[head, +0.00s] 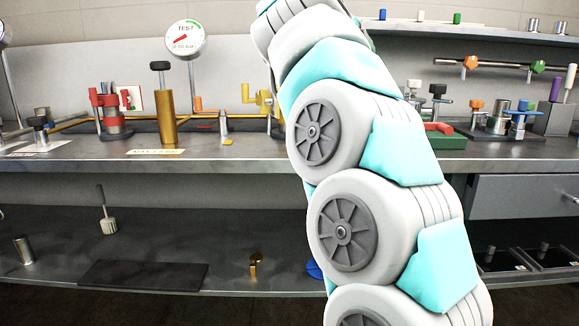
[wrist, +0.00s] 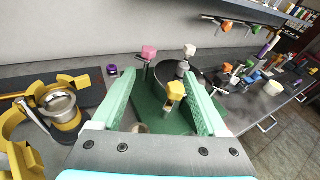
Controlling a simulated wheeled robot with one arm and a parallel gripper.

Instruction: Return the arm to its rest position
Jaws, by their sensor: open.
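My arm rises through the middle of the head view, in front of the bench; its gripper is out of that picture. In the wrist view my gripper (wrist: 165,100) is open, with two green fingers spread apart. No object is held between the fingers. Beyond and below them is a green base plate (wrist: 150,118) with a yellow knob (wrist: 175,91), a pink knob (wrist: 148,52) and a white knob (wrist: 190,50). I cannot tell how far the fingertips are from these knobs.
The steel bench (head: 240,150) carries a brass cylinder (head: 166,115), a red valve (head: 110,112) and a test gauge (head: 185,40). A yellow clamp-like fitting (wrist: 62,105) stands left of my gripper. A lower shelf (head: 225,280) holds a dark mat (head: 143,275).

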